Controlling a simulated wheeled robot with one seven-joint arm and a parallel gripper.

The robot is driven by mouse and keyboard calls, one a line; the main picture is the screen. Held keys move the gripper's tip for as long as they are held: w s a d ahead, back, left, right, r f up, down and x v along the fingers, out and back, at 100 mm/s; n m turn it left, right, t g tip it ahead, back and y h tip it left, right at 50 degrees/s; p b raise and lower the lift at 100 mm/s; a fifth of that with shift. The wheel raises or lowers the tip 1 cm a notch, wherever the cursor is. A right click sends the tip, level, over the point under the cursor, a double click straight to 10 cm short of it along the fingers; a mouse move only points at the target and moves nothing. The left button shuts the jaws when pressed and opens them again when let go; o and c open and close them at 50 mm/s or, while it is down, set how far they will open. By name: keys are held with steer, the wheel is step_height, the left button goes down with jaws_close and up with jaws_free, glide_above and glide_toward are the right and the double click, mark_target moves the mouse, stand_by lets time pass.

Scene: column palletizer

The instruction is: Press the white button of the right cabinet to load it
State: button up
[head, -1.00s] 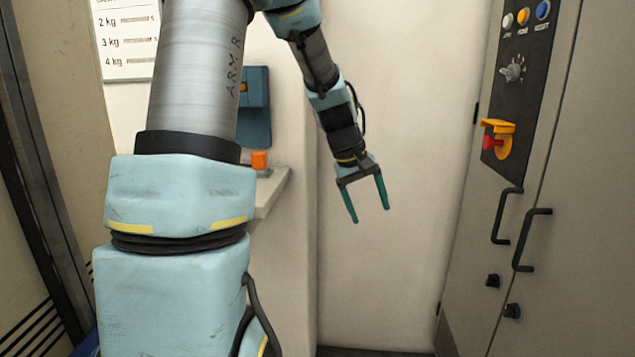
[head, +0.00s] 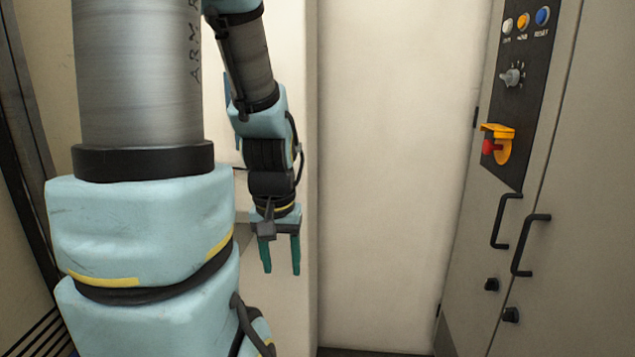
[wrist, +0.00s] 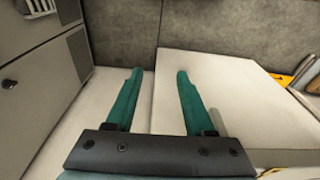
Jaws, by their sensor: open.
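The right cabinet (head: 575,190) stands at the right in the head view, with a dark control panel (head: 517,100). The white button (head: 507,25) is at the panel's top left, beside a yellow and a blue button. My gripper (head: 280,270) hangs fingers down left of the picture's middle, well apart from the cabinet. Its two green fingers are spread with nothing between them. They also show in the wrist view (wrist: 158,75), over pale surfaces. The white button is not identifiable in the wrist view.
Below the buttons are a grey rotary knob (head: 511,77) and a red stop button (head: 491,147) under a yellow guard. Two black handles (head: 505,220) stick out from the cabinet doors. The space between my gripper and the cabinet is clear, with a pale wall behind.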

jaws_close()
stand_by(1.3)
